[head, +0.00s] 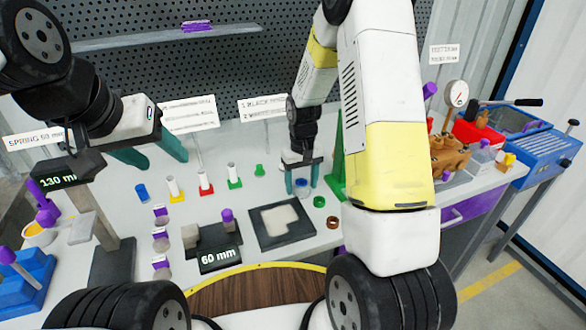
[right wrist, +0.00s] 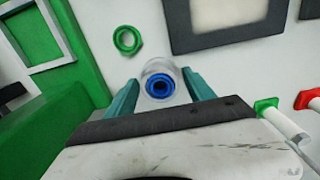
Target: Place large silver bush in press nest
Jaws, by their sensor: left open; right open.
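A pale silver bush (right wrist: 151,68) with blue rings inside stands on the table between the fingers of my right gripper (right wrist: 160,92) in the right wrist view. The fingers are open, one on either side; contact cannot be told. In the head view, the right gripper (head: 303,178) points down at the table, with the bush small between its teal fingers. A green frame (head: 337,160), perhaps the press, stands just right of it, mostly hidden by my arm; no nest can be made out clearly. My left gripper (head: 150,152) is open and empty, above the table's back left.
Green, red and yellow-based pins (head: 235,176) stand left of the right gripper. A dark framed tray (head: 282,240) lies in front. A green ring (head: 319,201) and a brown ring (head: 333,222) lie nearby.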

